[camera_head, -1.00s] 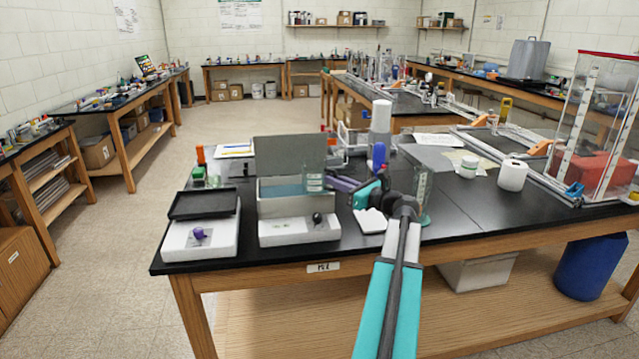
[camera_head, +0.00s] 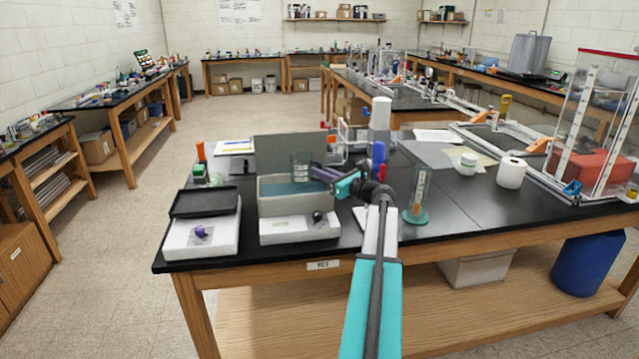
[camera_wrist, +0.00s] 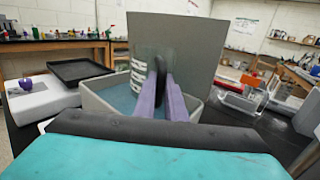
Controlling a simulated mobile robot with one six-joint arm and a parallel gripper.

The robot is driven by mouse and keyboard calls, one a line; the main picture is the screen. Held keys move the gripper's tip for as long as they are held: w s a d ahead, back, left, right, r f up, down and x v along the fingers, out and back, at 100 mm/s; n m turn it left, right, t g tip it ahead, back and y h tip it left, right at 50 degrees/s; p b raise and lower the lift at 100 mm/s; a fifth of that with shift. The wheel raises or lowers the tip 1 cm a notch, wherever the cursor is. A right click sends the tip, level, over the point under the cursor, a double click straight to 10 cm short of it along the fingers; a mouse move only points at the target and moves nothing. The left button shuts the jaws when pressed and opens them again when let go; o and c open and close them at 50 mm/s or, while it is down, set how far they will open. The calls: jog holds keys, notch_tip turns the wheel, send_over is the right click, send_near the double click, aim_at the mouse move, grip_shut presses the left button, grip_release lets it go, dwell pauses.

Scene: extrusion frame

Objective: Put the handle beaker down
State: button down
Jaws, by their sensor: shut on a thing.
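The handle beaker (camera_head: 301,166) is clear glass with pale markings. My gripper (camera_head: 322,172) is shut on it and holds it over the open grey water bath (camera_head: 297,206), near the raised lid. In the wrist view the purple fingers of my gripper (camera_wrist: 160,72) meet at a dark part that looks like the handle. The beaker (camera_wrist: 139,70) shows to their left, partly hidden by them. Blue water lies in the bath (camera_wrist: 97,103) below. I cannot tell whether the beaker's bottom touches the water.
A black-topped balance (camera_head: 203,203) stands left of the bath. A graduated cylinder (camera_head: 418,196) stands close to the right of my arm. A white bottle (camera_head: 380,118) and a blue one stand behind.

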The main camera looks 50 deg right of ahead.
jog(key=shift+f+p, duration=0.65)
jog(key=shift+f, duration=1.05)
jog(key=shift+f+b, duration=0.65)
jog(key=shift+b, duration=0.2)
jog(key=c, duration=1.8)
grip_release()
jog(key=shift+r, duration=0.15)
